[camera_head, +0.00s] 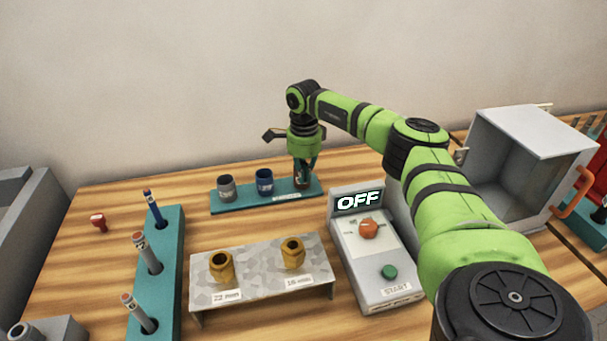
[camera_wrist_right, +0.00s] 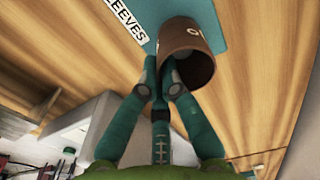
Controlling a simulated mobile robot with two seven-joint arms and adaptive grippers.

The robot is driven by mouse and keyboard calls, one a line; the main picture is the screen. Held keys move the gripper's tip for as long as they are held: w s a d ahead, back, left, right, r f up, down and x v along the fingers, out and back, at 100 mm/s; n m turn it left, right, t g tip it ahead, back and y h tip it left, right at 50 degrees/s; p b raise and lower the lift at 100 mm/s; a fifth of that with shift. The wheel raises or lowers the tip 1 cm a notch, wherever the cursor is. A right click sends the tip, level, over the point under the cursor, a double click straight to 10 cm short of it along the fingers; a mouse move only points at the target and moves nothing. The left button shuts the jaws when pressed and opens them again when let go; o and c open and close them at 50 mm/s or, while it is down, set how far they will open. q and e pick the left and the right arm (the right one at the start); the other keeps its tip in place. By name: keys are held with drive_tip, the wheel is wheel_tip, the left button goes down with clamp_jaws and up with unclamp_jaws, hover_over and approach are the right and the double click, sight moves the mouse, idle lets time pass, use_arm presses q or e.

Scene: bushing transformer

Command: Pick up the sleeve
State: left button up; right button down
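Three sleeves stand in a row on a teal base (camera_head: 240,204) at the back of the table: a grey one (camera_head: 226,187), a blue one (camera_head: 264,182) and a brown one (camera_head: 302,184). My right gripper (camera_head: 304,171) points down over the brown sleeve and partly hides it. In the right wrist view the brown sleeve (camera_wrist_right: 205,35) shows its open end, and my fingers (camera_wrist_right: 163,72) are close together at its rim. One finger appears to overlap the opening and the other is outside the wall. I cannot tell whether they press on it. My left gripper is not in view.
A control box (camera_head: 370,255) reading OFF stands right of centre, near my right arm. A speckled stand (camera_head: 260,262) with two brass parts is in front. A teal rack (camera_head: 172,250) of pen-like tools is at left. An open grey cabinet (camera_head: 520,135) is at right.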

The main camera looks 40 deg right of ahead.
drive_tip(key=s+d+r+p, duration=0.3)
drive_tip(key=s+r+p, duration=0.2)
drive_tip(key=r+p, duration=0.2)
drive_tip(key=s+d+r+p, duration=0.2)
drive_tip(key=s+r+p, duration=0.3)
drive_tip(key=r+p, duration=0.2)
drive_tip(key=shift+d+r, duration=0.4)
drive_tip(key=shift+r, duration=0.2)
